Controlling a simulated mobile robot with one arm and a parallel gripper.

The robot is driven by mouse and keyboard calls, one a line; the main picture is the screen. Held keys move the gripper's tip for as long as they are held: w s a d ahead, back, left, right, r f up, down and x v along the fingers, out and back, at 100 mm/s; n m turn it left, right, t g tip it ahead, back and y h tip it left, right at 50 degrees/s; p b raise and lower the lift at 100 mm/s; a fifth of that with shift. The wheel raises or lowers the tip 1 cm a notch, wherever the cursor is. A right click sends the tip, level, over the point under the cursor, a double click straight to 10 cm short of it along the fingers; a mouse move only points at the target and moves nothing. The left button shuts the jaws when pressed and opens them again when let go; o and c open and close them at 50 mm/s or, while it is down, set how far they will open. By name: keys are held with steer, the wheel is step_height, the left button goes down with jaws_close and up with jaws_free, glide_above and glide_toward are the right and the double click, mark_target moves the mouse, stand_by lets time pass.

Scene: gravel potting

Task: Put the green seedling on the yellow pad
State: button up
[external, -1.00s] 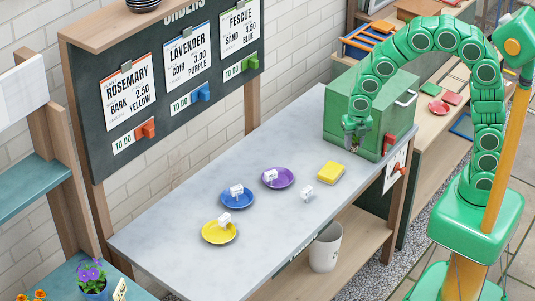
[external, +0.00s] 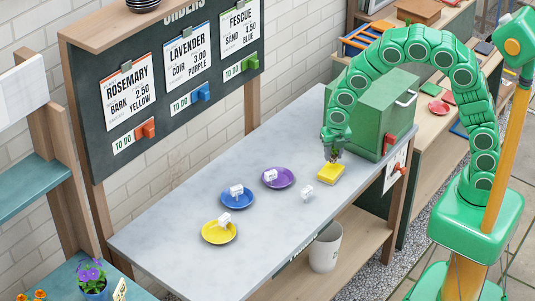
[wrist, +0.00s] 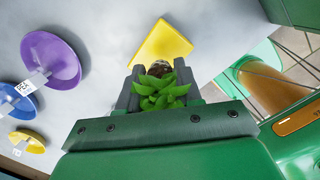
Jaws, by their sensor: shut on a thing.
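The green seedling (wrist: 162,94), with bright leaves and a dark root plug, is between the jaws of my gripper (wrist: 160,88) in the wrist view. The gripper is shut on it. The yellow pad (wrist: 163,40) lies flat just beyond the seedling in that view, and the plug overlaps its near edge. In the external view my gripper (external: 334,155) is at the back edge of the yellow pad (external: 331,175), low over it. The seedling is mostly hidden there. I cannot tell whether the plug touches the pad.
Purple (external: 279,178), blue (external: 237,197) and yellow (external: 220,233) saucers with white tags stand left of the pad. A green box (external: 362,115) stands close behind. The worktop (external: 190,255) is clear at its front left.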

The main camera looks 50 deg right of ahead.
mark_target(332, 160)
steer(key=shift+w+f, duration=0.15)
steer(key=shift+f, duration=1.55)
steer(key=shift+f, duration=0.2)
steer(key=o, duration=1)
steer(key=shift+r, duration=0.1)
steer(key=r, duration=0.8)
steer(key=s+a+r, duration=0.1)
steer(key=r, duration=0.3)
